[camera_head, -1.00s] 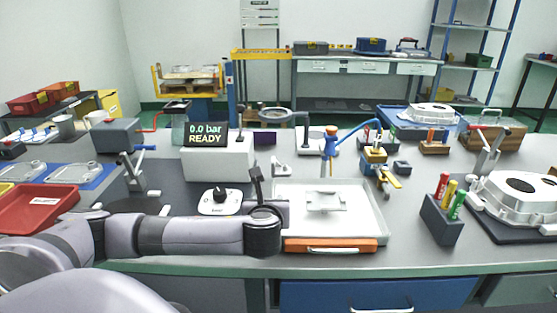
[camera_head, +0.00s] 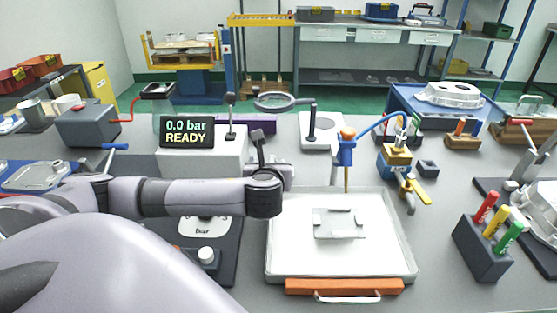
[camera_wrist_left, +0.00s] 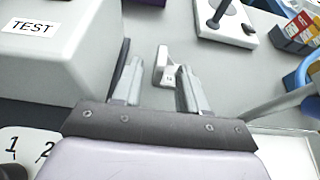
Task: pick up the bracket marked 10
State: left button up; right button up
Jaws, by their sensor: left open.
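A small light-grey bracket (camera_wrist_left: 161,62) stands on the grey bench in the left wrist view. It bears a small label whose mark is too small to read surely. In the head view my left gripper mostly hides it. My left gripper (camera_head: 262,150) is open and empty beside the pressure tester; it also shows in the left wrist view (camera_wrist_left: 155,84). My right gripper is not in view.
The pressure tester (camera_head: 200,148) stands left of the gripper. A white tray (camera_head: 290,255) holding another pale casting (camera_head: 338,224) lies to the right. A magnifier stand (camera_head: 320,130) is at the back.

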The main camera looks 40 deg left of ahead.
aim_at(272, 156)
pick_arm(q)
jog(key=shift+w+r+x, duration=0.1)
jog(key=shift+r+x, duration=0.05)
jog(key=shift+x, duration=1.1)
jog(key=shift+w+r+x, duration=0.1)
jog(key=shift+r+x, duration=0.05)
jog(key=shift+x, duration=1.1)
jog(key=shift+w+r+x, duration=0.1)
jog(key=shift+r+x, duration=0.05)
jog(key=shift+x, duration=1.15)
grip_shut()
